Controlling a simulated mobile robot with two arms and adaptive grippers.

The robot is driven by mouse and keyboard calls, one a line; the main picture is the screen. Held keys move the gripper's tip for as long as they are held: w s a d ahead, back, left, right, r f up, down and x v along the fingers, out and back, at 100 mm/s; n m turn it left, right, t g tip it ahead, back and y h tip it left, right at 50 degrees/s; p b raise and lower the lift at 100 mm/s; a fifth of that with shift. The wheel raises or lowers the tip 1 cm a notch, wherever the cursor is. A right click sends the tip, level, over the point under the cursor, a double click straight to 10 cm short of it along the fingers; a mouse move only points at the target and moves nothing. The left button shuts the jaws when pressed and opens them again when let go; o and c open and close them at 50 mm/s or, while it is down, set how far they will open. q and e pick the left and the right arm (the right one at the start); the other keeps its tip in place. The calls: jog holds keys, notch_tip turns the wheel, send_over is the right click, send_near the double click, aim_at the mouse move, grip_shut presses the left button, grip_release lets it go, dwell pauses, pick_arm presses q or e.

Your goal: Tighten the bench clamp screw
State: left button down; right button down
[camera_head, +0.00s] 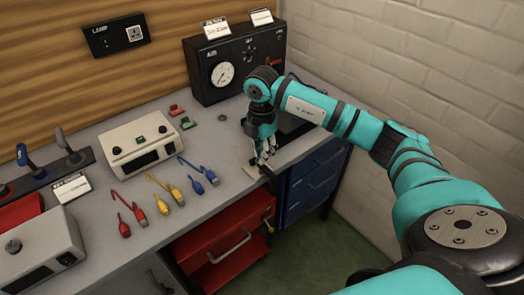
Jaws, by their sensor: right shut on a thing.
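The bench clamp (266,170) sits at the front edge of the grey workbench, above the gap between the red and blue drawers. Only a small dark part and a pale piece beside it show. My right gripper (264,156) points down onto the clamp from above, with its fingers shut on the clamp screw. The fingers hide most of the screw, so its angle cannot be told. My left gripper is out of view.
A black gauge box (238,62) stands behind my right gripper. A white device (140,144) and red, yellow and blue cables (165,190) lie to the left. An open red drawer (225,238) juts out below the bench. A brick wall (400,60) bounds the right.

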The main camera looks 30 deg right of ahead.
jog(key=shift+w+r+m, duration=0.2)
jog(key=shift+r+m, duration=0.15)
jog(key=shift+m, duration=0.15)
jog(key=c, duration=1.5)
grip_release()
jog(key=shift+o, duration=0.9)
jog(key=shift+s+a+f, duration=0.1)
jog(key=shift+s+f, duration=0.05)
notch_tip(320, 180, up, 12)
